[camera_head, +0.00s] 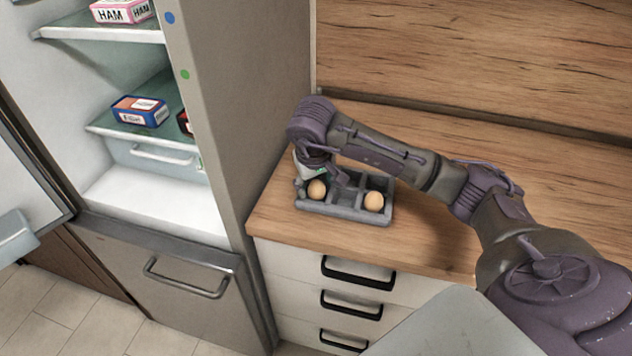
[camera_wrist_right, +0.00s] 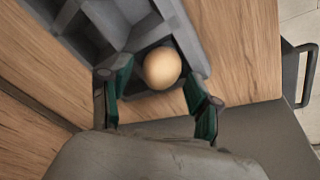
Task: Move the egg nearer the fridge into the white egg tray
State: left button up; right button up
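The egg nearer the fridge (camera_head: 317,190) sits in a compartment at the fridge-side end of a grey divided tray (camera_head: 345,212) on the wooden counter. The other egg (camera_head: 374,201) sits in the compartment at the tray's right end. My right gripper (camera_head: 319,178) is over the fridge-side egg, fingers pointing down. In the right wrist view the egg (camera_wrist_right: 162,68) shows between the two green-padded fingers, which stand open with a gap on both sides. I see no tray that is clearly white. My left gripper is not in view.
The open fridge (camera_head: 215,130) stands left of the counter, its side wall close to the tray. A ham box (camera_head: 122,12) and a blue box (camera_head: 140,111) are on its shelves. Wooden splashback (camera_head: 480,60) rises behind. The counter right of the tray is bare under my arm.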

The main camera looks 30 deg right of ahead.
jog(key=shift+r, duration=0.1)
jog(key=shift+r+p, duration=0.3)
jog(key=shift+p, duration=0.05)
jog(key=shift+a+r, duration=0.15)
jog(key=shift+r, duration=0.2)
jog(key=v, duration=1.1)
jog(key=shift+b, duration=0.35)
jog(key=shift+s+f, duration=0.1)
jog(key=shift+s, duration=0.05)
